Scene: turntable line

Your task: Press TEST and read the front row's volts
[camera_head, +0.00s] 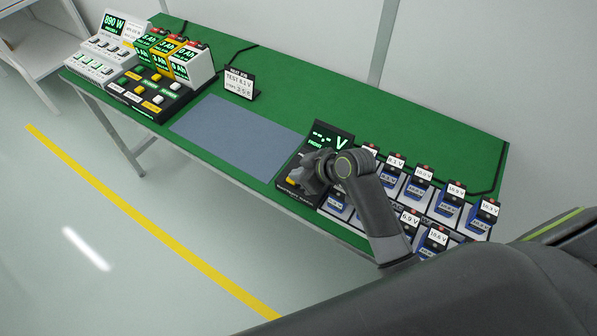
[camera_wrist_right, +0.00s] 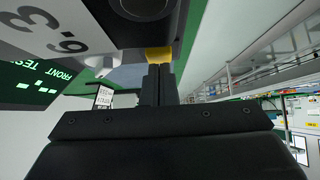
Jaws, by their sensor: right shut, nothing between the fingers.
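The tester (camera_head: 333,137) stands on the green table with a black, green-lit display showing dashes and a V; part of it is hidden behind my right arm. The wrist view shows its display (camera_wrist_right: 35,85) tilted, with FRONT and TEST in green. My right gripper (camera_head: 303,180) is at the tester's front, shut and empty. In the wrist view my right fingertips (camera_wrist_right: 159,70) meet or nearly meet a yellow button (camera_wrist_right: 159,55); contact is unclear. Battery cells (camera_head: 415,190) with white volt cards stand in rows to the right; my arm hides some front ones. My left gripper is not in view.
A small sign (camera_head: 239,83) headed TEST stands at the table's back. A grey-blue mat (camera_head: 240,135) lies empty left of the tester. Several consoles with green displays (camera_head: 170,60) and buttons fill the far left. A yellow line (camera_head: 140,227) marks the floor.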

